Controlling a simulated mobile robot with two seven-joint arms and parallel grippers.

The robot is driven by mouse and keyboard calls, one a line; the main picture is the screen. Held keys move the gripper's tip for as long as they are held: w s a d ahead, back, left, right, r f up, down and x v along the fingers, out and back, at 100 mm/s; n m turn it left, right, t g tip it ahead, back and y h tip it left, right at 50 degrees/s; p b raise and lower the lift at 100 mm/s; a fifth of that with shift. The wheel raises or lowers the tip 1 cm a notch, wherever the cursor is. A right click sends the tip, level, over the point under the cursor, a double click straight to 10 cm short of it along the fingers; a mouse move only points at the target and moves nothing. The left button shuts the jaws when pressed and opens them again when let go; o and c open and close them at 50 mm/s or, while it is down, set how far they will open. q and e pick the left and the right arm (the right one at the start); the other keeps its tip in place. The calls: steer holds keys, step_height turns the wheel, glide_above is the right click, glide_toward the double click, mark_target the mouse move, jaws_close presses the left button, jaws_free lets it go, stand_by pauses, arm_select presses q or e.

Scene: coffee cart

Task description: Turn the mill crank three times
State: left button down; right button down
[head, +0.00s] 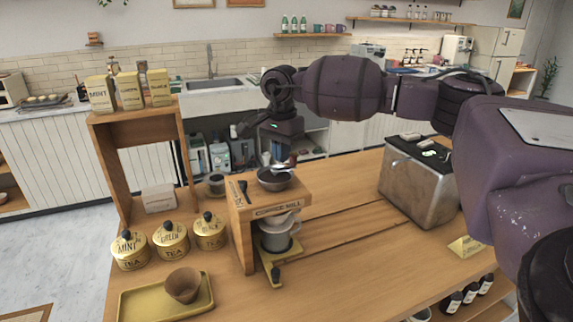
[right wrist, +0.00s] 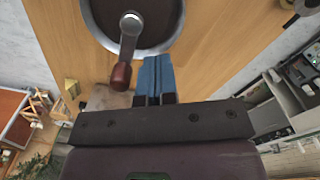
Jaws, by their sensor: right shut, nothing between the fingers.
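The wooden coffee mill (head: 268,212) stands on the cart, with a dark round hopper (head: 272,183) on top. The crank (head: 285,168) sits over the hopper, partly hidden by my right gripper. In the right wrist view the crank's metal arm (right wrist: 130,42) runs from the hub to a red-brown knob (right wrist: 121,76). My right gripper (head: 277,152) points down over the mill. Its blue fingers (right wrist: 154,76) are shut and empty, beside the knob with a small gap visible in the right wrist view. My left gripper is not in view.
A metal box (head: 415,190) stands to the right of the mill. Tea tins (head: 170,240) and a yellow tray (head: 135,304) with a brown cup (head: 183,285) are to the left. A wooden shelf (head: 105,150) rises behind them. The board right of the mill is clear.

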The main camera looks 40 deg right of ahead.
steer(key=shift+f, duration=0.55)
steer(key=shift+r, duration=0.5)
steer(key=shift+r, duration=0.4)
stand_by(0.5)
